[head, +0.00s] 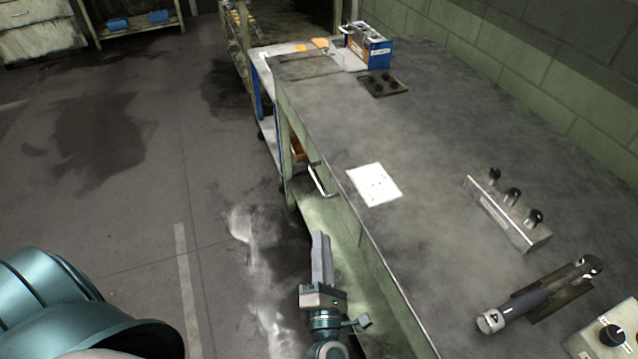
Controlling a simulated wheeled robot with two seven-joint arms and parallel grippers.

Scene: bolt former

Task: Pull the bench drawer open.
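The grey-topped bench (440,200) runs from the lower right toward the back. On its left side, just below the top edge, is a drawer with a metal bar handle (319,183). The drawer front looks flush with the bench side, seen at a steep angle. My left gripper (320,236) points away from me, beside the bench's left side. It is nearer to me than the handle and apart from it in the picture. Its fingers overlap edge-on, so the gap between them is hidden. It holds nothing that I can see. My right gripper is out of view.
The floor (130,170) to the left is clear. A blue-legged cart (258,95) stands beyond.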

